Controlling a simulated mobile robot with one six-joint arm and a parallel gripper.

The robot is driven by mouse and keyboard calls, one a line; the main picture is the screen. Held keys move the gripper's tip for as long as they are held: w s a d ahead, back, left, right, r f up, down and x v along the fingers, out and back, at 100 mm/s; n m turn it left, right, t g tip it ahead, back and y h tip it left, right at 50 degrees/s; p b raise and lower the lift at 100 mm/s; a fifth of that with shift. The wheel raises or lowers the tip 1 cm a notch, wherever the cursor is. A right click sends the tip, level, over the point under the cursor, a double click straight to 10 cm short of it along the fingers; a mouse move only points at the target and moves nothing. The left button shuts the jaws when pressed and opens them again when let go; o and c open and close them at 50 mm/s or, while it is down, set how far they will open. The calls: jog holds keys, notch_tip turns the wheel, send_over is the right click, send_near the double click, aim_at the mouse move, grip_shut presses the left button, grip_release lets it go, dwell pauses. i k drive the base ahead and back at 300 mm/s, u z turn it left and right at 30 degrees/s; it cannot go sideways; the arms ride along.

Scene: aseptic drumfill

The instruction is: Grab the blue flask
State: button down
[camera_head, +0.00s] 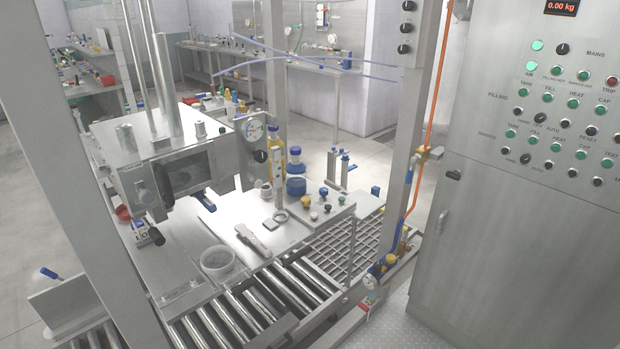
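A flask with blue contents (296,186) and a blue cap stands upright on the steel worktop behind the small coloured knobs. Its middle is clear or pale.
The steel filling machine (160,165) with a gauge (252,128) stands left of the flask. A roller conveyor (250,305) and grating (335,250) lie in front. A steel post (405,140) and control cabinet (515,240) stand right. Thin bluish lines (300,60) cross above.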

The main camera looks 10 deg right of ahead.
aim_at(296, 172)
jog(key=z, duration=0.95)
jog(key=k, duration=0.1)
jog(key=u, duration=1.5)
jog(key=i, duration=0.8)
jog(key=u, duration=4.05)
jog(key=i, duration=0.1)
jog(key=z, duration=2.8)
